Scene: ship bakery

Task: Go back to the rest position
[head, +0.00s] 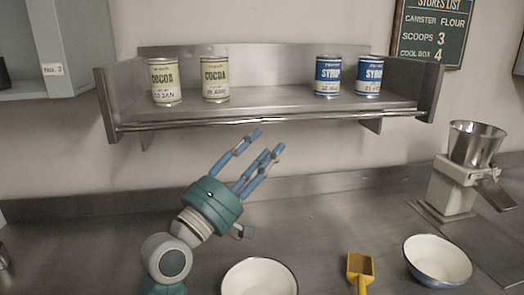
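My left gripper (262,152) is raised over the steel counter, below and in front of the wall shelf. Its blue fingers point up and to the right, stand apart, and hold nothing. Its teal palm and wrist show in the middle of the view. My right gripper is not in the view.
The steel shelf (270,99) holds two cocoa tins (164,82) and two blue syrup tins (328,76). On the counter (330,222) are a white bowl (259,278), a yellow scoop (360,268), a blue-rimmed bowl (438,261) and a machine with a metal hopper (476,145).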

